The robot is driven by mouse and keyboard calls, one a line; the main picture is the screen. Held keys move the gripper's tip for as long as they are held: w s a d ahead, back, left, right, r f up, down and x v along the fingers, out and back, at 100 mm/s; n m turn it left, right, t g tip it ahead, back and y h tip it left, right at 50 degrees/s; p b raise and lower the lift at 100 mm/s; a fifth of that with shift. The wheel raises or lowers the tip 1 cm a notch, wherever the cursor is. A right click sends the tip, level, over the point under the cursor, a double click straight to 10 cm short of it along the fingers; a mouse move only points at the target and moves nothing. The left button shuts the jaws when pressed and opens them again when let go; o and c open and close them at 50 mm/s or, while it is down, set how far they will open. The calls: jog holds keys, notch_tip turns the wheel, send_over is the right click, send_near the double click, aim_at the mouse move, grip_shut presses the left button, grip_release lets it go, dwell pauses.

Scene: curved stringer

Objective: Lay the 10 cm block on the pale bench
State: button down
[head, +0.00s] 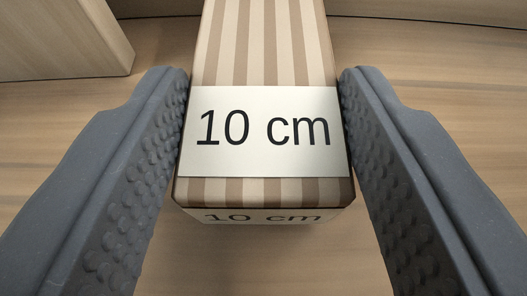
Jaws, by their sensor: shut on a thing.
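The 10 cm block (268,190) is striped in beige and brown, with a white label reading "10 cm" on its upper face and another on its near end. My gripper (265,105) is shut on the block, with one grey, bumpy finger against each side. The block runs away from me and its far end is cut off by the top edge of the head view. A pale wood-grain surface (440,130) lies below the block. I cannot tell whether this is the pale bench, or whether the block touches it.
A pale wooden piece (60,40) with a thick edge stands at the upper left. A curved wooden edge (430,20) runs along the top right, with a dark line at its foot. The wood surface to the right of my gripper is bare.

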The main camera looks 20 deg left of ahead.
jog(key=shift+f, duration=0.2)
jog(key=c, duration=0.7)
grip_release()
jog(key=shift+r, duration=0.2)
jog(key=shift+s+r+b, duration=0.1)
jog(key=shift+s+b, duration=0.05)
jog(key=shift+b, duration=0.5)
